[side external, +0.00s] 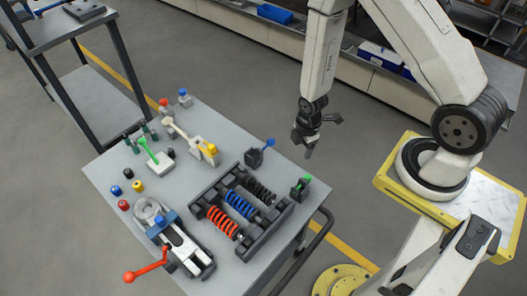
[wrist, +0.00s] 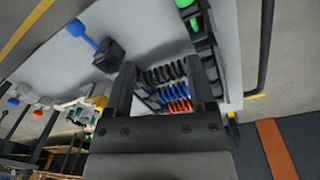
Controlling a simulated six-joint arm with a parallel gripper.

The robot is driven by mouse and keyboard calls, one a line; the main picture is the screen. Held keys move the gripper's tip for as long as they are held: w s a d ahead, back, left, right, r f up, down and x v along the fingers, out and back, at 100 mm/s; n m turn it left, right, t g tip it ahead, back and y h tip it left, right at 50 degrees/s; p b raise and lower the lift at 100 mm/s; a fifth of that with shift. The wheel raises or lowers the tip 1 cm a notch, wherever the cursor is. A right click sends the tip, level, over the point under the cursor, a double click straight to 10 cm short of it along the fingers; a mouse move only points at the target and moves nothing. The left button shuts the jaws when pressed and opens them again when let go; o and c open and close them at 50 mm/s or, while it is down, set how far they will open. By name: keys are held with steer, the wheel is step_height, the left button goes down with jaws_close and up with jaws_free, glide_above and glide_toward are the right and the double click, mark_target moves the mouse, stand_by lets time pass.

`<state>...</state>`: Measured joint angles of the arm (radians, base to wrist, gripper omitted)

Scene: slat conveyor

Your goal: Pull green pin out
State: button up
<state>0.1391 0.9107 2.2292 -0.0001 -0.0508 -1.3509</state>
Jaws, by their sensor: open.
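A bright green pin (side external: 306,179) stands in a small dark block (side external: 299,190) at the table's right corner. In the wrist view, green parts (wrist: 194,24) show at the top, on a dark block. My gripper (side external: 318,134) is open and empty, hanging in the air behind and above the table's right side, apart from the pin. In the wrist view its two dark fingers (wrist: 161,66) stand well apart, with the springs seen beyond them. A green-handled lever (side external: 148,149) on a white base stands at the table's left.
A black frame with red, blue and black springs (side external: 240,205) lies beside the pin block. A blue-handled lever (side external: 263,150) stands behind it. A vise with a red handle (side external: 168,245), a white-and-yellow lever (side external: 195,142) and several small pegs occupy the grey table (side external: 240,127).

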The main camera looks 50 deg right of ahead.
mark_target(308, 176)
steer(key=s+f+n, duration=0.1)
steer(key=f, duration=0.1)
steer(key=s+f+n, duration=0.1)
steer(key=f, duration=0.2)
steer(key=s+f+n, duration=0.1)
steer(key=f+n, duration=0.1)
steer(key=shift+s+d+f+g, duration=0.15)
steer(key=shift+d+f+g, duration=0.15)
steer(key=shift+d+f, duration=0.1)
steer(key=shift+f, duration=0.2)
steer(key=shift+f, duration=3.05)
